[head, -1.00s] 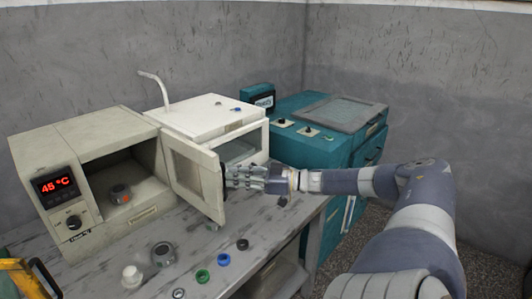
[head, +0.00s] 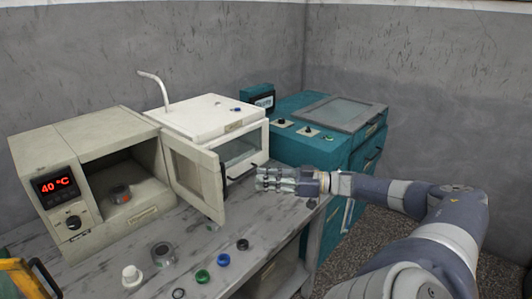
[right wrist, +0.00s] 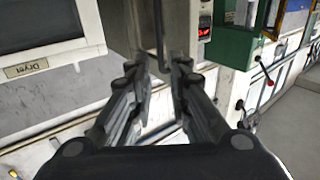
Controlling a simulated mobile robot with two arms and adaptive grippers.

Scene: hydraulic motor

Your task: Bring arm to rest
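My right gripper (head: 262,180) is held above the grey bench, to the right of the open oven door and apart from it. In the right wrist view my right gripper (right wrist: 165,72) shows its two fingers with a gap between them and nothing held. The oven door (head: 197,180) stands open, with its dark handle on the right edge. My left gripper is not in view.
A white box machine (head: 208,118) stands behind the door, and a teal cabinet (head: 335,155) stands at the right. Several small rings and caps, including a green ring (head: 202,276) and a blue ring (head: 223,259), lie on the bench (head: 225,225). Floor is free at right.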

